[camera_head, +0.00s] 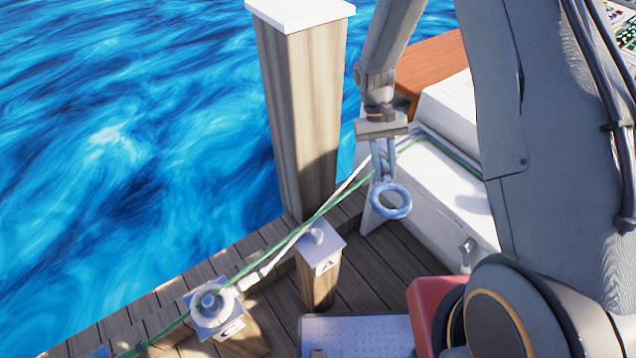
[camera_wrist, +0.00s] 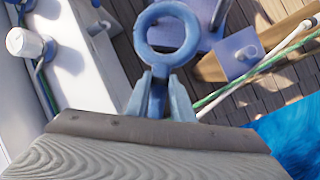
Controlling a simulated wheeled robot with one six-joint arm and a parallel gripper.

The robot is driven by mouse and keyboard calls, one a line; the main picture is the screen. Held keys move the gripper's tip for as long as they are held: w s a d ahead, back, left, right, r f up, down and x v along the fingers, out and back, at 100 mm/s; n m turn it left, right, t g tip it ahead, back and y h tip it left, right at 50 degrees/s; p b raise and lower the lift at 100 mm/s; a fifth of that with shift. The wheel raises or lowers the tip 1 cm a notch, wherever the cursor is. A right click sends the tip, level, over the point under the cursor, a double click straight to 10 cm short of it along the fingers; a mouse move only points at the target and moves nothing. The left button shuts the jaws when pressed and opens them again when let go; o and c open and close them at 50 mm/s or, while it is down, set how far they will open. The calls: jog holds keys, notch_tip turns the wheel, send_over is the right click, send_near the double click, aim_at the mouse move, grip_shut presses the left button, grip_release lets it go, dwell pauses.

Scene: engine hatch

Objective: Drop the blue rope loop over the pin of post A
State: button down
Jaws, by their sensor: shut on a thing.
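My gripper (camera_head: 383,165) is shut on the blue rope loop (camera_head: 390,212), whose ring hangs below the fingers in the head view. In the wrist view the loop (camera_wrist: 190,35) stands out beyond my fingertips (camera_wrist: 160,95), its round opening clear. Post A (camera_head: 320,280) is a short wooden post with a metal cap and the letter A on its side. Its upright pin (camera_head: 317,236) is bare. The loop is to the right of the pin in the head view, apart from it. The post's cap and pin (camera_wrist: 247,52) appear right of the loop in the wrist view.
Another short post (camera_head: 212,325), lower left, has a white rope loop (camera_head: 225,306) around its pin. A green rope (camera_head: 275,247) and a white rope run past post A. A tall white-capped pile (camera_head: 300,110) stands behind. A white boat (camera_head: 445,195) lies right.

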jog(key=s+a+f+m+y+p, duration=0.1)
jog(key=s+a+m+y+p, duration=0.45)
jog(key=a+m, duration=0.6)
notch_tip(320, 180, down, 12)
jog(key=b, duration=0.8)
jog(key=shift+s+f+h, duration=0.2)
jog(key=shift+h, duration=0.15)
jog(key=shift+a+f+b, duration=0.1)
jog(key=shift+f+b, duration=0.2)
jog(key=shift+b, duration=0.1)
dwell(0.5)
jog(key=c, duration=1.5)
grip_release()
jog(key=shift+o, duration=0.2)
jog(key=shift+w+r, duration=0.1)
jog(key=b+v, duration=0.1)
jog(key=v, duration=0.6)
jog(key=shift+r+b, duration=0.3)
jog(key=shift+b, duration=0.05)
